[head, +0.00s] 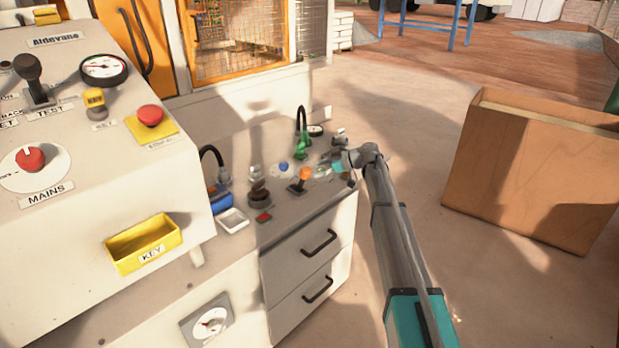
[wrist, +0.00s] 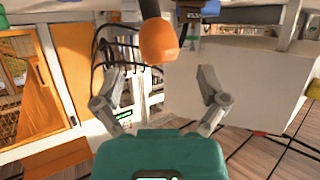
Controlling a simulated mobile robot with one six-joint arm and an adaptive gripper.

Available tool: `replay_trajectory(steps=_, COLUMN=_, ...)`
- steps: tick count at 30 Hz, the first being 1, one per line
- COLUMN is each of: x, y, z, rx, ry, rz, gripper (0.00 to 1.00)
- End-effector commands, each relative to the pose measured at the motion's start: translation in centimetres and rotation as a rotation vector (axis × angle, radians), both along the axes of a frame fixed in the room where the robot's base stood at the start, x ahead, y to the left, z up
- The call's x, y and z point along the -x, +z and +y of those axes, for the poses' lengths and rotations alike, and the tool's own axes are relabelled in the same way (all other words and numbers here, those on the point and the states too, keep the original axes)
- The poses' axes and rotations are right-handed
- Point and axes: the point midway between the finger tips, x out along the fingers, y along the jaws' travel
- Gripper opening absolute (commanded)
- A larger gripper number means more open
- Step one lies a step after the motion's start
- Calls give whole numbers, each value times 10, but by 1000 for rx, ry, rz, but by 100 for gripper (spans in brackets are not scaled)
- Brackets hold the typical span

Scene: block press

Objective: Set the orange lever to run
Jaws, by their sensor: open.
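The orange lever (head: 304,174) stands on the low bench top, near its front edge, in the head view. In the wrist view its rounded orange knob (wrist: 158,41) is large, on a dark stem, just beyond the gap between the fingertips. My gripper (head: 334,159) reaches over the bench from the right, beside the lever. In the wrist view my gripper (wrist: 160,78) is open, with one finger on each side and nothing between them. The knob appears apart from both fingers. The lever's position marks are too small to read.
Other controls crowd the bench: a green hooked tap (head: 302,148), a blue item (head: 220,199), a white tray (head: 232,221) and a dark round knob (head: 259,195). A taller panel (head: 90,110) rises at left. A cardboard box (head: 530,170) stands on the floor at right.

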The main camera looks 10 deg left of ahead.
Motion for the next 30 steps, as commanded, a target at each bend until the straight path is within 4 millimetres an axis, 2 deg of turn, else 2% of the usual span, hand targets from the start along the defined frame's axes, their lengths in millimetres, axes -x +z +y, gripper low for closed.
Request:
replay_trajectory(steps=6, x=-2, y=-14, z=29, rx=0, ry=1, rz=0, gripper=92)
replay_trajectory(steps=12, x=-3, y=-19, z=44, rx=0, ry=0, rz=0, gripper=92)
replay_trajectory(steps=25, x=-3, y=-20, z=49, rx=0, ry=0, rz=0, gripper=92)
replay_trajectory(steps=30, x=-3, y=-20, z=49, rx=0, ry=0, rz=0, gripper=60)
